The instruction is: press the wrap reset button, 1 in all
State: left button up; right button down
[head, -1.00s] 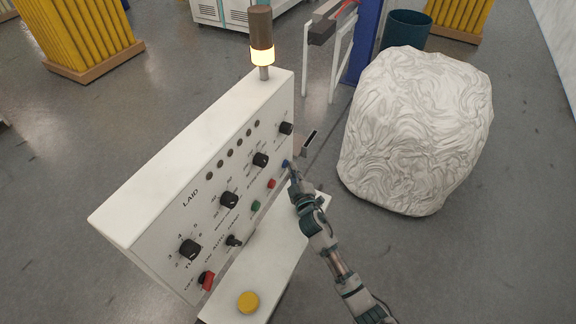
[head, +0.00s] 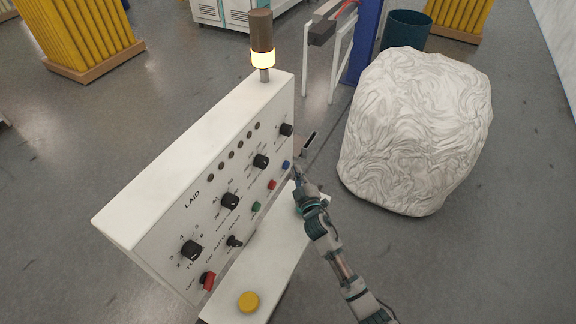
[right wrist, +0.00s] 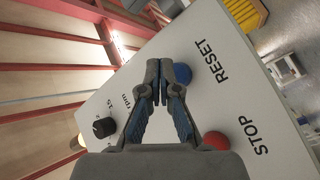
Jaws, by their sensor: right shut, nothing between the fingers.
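The white control panel (head: 222,150) stands in the middle of the head view. Its blue reset button (head: 286,164) is near the panel's right end, and it also shows beside the word RESET in the right wrist view (right wrist: 207,76). My right gripper (head: 297,172) is shut and empty, with its tips just right of and below the blue button, seemingly a little apart from it. In the right wrist view the closed fingertips (right wrist: 168,76) appear left of the button. My left gripper is not in view.
A red stop button (head: 271,184) and a green button (head: 256,206) sit beside the blue one. A lamp (head: 262,58) glows on top. A wrapped bale (head: 415,130) stands to the right.

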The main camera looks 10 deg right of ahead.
jog(key=s+d, duration=0.1)
jog(key=s+d+p, duration=0.1)
jog(key=d+p, duration=0.1)
jog(key=d, duration=0.1)
jog(key=shift+s+d, duration=0.1)
jog(key=shift+s, duration=0.3)
dwell(0.8)
